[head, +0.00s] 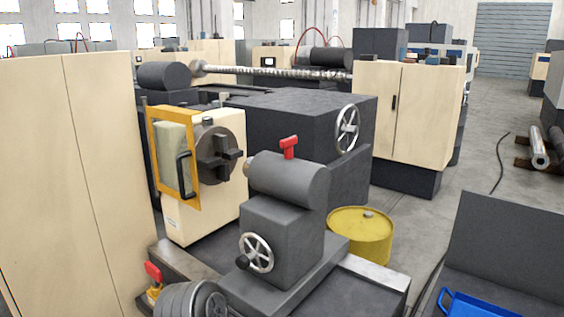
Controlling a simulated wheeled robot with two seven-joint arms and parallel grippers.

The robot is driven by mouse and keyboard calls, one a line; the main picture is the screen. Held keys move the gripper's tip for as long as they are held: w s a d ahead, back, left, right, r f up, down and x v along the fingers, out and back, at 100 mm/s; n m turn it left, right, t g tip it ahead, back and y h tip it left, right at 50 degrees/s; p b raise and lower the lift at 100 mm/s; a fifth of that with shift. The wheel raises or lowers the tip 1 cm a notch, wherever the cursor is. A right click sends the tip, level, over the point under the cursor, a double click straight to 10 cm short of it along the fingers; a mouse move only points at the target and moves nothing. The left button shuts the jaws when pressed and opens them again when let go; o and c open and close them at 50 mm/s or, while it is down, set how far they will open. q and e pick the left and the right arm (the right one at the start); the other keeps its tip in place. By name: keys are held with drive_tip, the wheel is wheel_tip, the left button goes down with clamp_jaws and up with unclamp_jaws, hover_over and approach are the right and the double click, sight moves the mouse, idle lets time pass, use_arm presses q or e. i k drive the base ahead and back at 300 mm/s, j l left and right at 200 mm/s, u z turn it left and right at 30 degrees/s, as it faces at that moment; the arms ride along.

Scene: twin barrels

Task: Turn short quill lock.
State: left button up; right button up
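A red lever (289,147) stands upright on top of the dark grey tailstock (283,225), on its horizontal cylinder, near the middle of the head view. A second red lever (153,271) with a yellow base leans at the lower left, near a grey ribbed round part (188,302) cut off by the bottom edge. I cannot tell from this view which lever is the short quill lock. The tailstock has a spoked handwheel (257,252) with a dark knob on its front. Neither of my grippers is in view, and nothing touches either lever.
A chuck (217,152) and an open yellow-framed guard (175,160) stand behind the tailstock. A tall beige cabinet (70,180) fills the left. A yellow drum (360,236) stands right of the tailstock. A blue tray (475,304) sits at the lower right. Open floor lies beyond the drum.

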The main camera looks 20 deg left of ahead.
sight(287, 143)
drive_tip(key=j+z, duration=0.25)
drive_tip(key=z, duration=0.15)
drive_tip(key=j+z, duration=0.2)
drive_tip(key=z, duration=0.2)
drive_tip(key=k+j+z, duration=0.15)
drive_tip(key=z, duration=0.3)
drive_tip(key=k+j+z, duration=0.1)
drive_tip(key=k+j, duration=0.15)
drive_tip(key=j, duration=0.2)
drive_tip(key=k+j+z, duration=0.1)
drive_tip(key=k+j, duration=0.15)
drive_tip(key=j, duration=0.15)
drive_tip(key=k+j, duration=0.25)
drive_tip(key=j+z, duration=0.05)
drive_tip(key=j, duration=0.1)
